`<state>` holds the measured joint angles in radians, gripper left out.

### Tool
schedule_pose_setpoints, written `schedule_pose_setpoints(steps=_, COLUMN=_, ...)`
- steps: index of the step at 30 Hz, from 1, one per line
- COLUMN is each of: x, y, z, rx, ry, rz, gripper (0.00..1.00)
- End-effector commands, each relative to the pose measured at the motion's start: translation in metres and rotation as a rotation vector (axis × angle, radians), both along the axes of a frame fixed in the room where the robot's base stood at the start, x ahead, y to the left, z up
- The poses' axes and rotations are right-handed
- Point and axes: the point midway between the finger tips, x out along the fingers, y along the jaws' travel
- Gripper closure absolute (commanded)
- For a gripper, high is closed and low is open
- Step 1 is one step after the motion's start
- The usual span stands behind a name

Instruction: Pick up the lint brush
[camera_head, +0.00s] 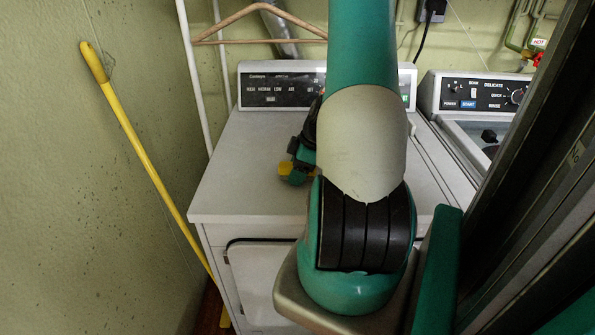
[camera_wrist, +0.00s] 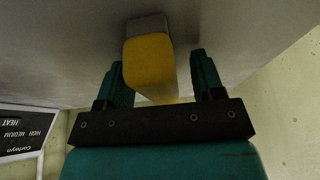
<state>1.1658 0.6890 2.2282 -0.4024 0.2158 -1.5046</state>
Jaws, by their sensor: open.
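The lint brush (camera_wrist: 148,60) shows in the wrist view as a yellow blocky body with a grey end, lying on the pale top of the dryer. My gripper (camera_wrist: 160,76) is open, with one green finger on each side of the yellow part. A gap shows on the right side; whether the left finger touches it I cannot tell. In the head view my gripper (camera_head: 292,172) is low over the dryer top, and a small yellow part of the brush (camera_head: 284,169) shows beside it. The rest is hidden by my gripper and arm.
The white dryer (camera_head: 238,190) has a black control panel (camera_head: 280,90) at its back. A washer (camera_head: 470,110) stands to the right. A yellow-handled pole (camera_head: 145,160) leans on the left wall. A wooden hanger (camera_head: 260,25) hangs behind. The dryer's left top is clear.

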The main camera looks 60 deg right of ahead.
Motion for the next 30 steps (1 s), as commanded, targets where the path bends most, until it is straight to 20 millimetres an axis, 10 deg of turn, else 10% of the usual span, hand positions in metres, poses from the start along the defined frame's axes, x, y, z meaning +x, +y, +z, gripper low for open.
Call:
schedule_pose_setpoints(steps=3, x=0.000, y=0.000, z=0.000, rx=0.000, ry=0.000, rz=0.000, gripper=0.41)
schedule_pose_setpoints(steps=10, x=0.000, y=0.000, z=0.000, rx=0.000, ry=0.000, rz=0.000, gripper=0.92)
schedule_pose_setpoints(steps=24, x=0.000, y=-0.001, z=0.011, rx=-0.003, ry=-0.001, rz=0.000, gripper=0.92)
schedule_pose_setpoints(steps=30, x=0.001, y=-0.002, z=0.053, rx=-0.009, ry=-0.004, rz=0.001, gripper=0.92)
